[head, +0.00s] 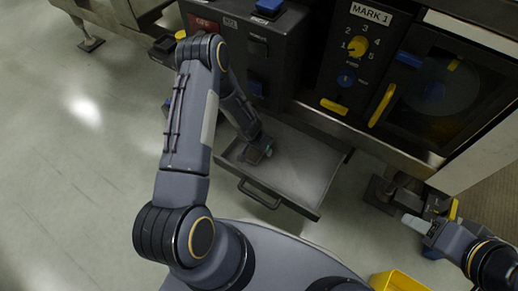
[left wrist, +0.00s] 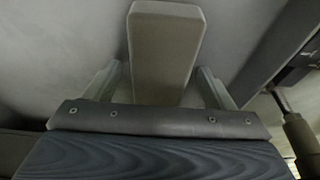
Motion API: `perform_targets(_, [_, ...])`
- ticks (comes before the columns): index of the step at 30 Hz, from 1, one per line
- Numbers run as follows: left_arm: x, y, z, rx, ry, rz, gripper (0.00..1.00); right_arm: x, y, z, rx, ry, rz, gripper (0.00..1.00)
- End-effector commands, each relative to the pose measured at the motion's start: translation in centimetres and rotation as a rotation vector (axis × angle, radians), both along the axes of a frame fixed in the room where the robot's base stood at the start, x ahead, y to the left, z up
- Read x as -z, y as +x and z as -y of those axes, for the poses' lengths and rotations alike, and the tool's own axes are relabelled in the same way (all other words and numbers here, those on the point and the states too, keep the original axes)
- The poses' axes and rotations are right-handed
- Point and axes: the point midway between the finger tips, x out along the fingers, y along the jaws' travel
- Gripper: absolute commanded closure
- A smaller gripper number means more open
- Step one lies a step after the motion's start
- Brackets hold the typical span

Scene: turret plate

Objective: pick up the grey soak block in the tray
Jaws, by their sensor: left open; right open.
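The grey soak block (left wrist: 166,50) shows in the left wrist view as a long, pale grey bar on the tray floor. My left gripper (left wrist: 158,70) is open, with one finger on each side of the block's near part; gaps show between fingers and block. In the head view, my left gripper (head: 257,151) reaches down into the left part of the pulled-out tray (head: 312,168), and I cannot make out the block there. My right gripper (head: 415,223) is open at the right, away from the tray.
The tray's front handle (head: 259,194) faces me. Above the tray stands a dark machine with a yellow dial (head: 357,46) and a yellow door handle (head: 382,105). A yellow bin (head: 398,281) is at the bottom right. The floor at the left is clear.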

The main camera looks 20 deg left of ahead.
Motion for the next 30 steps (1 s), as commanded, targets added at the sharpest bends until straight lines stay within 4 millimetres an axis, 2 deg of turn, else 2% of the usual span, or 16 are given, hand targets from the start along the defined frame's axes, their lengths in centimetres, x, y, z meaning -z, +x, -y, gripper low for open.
perform_targets(3, [-0.1,0.0,0.0,0.000,0.000,0.000,0.24,0.0,0.0,0.0,0.000,0.000,0.000,0.48])
perform_targets(15, [-0.1,0.0,0.0,0.000,0.000,0.000,0.76,0.0,0.0,0.0,0.000,0.000,0.000,0.48])
perform_targets(24, [-0.5,0.0,0.0,0.000,0.000,0.001,0.76,-0.3,0.0,0.0,0.000,0.000,0.000,0.48])
perform_targets(27, [-1.3,0.0,0.0,-0.001,-0.001,0.002,0.76,-0.7,0.0,0.0,0.000,0.000,0.000,0.48])
perform_targets(30, [-2.9,0.1,0.0,-0.002,-0.002,0.003,0.76,-1.7,0.0,0.0,0.000,0.000,0.000,0.48])
